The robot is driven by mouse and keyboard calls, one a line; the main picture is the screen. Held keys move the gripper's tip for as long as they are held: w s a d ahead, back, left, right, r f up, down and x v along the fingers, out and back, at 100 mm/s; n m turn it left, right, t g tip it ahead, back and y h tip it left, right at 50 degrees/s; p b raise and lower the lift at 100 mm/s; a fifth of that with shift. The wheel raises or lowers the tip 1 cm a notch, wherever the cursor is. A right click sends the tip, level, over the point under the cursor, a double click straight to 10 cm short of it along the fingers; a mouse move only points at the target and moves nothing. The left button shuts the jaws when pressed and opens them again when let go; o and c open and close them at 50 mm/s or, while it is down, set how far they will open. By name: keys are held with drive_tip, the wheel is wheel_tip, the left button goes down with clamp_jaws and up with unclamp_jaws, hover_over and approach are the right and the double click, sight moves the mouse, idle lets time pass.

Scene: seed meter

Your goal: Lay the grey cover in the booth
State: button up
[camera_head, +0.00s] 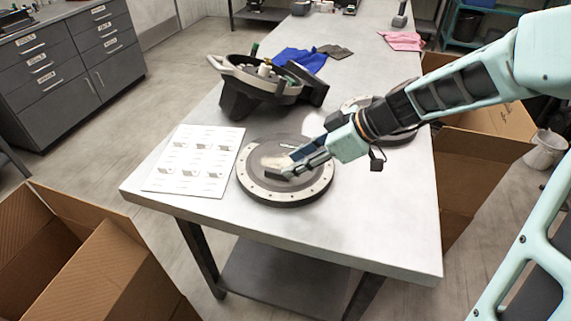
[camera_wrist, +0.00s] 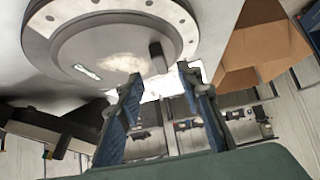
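A round grey cover (camera_head: 260,161) with a pale, bolt-dotted rim lies flat on the table. It fills the top of the wrist view (camera_wrist: 95,45), with a short dark knob (camera_wrist: 157,57) and a small label on its face. My gripper (camera_head: 285,165) is over the cover in the head view and hides part of it. In the wrist view its two blue fingers (camera_wrist: 163,80) are spread apart with nothing between them. The knob lies just beyond the fingertips; I cannot tell the exact gap. I cannot make out which thing is the booth.
A white sheet with small parts (camera_head: 193,160) lies left of the cover. A black housing with a handle (camera_head: 265,82) stands behind it, and another round part (camera_head: 358,103) is partly behind my arm. Cardboard boxes (camera_head: 88,268) flank the table (camera_head: 385,225); its front right is clear.

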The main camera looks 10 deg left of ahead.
sight(278, 171)
drive_tip(key=x, duration=0.5)
drive_tip(key=shift+a, duration=0.15)
clamp_jaws()
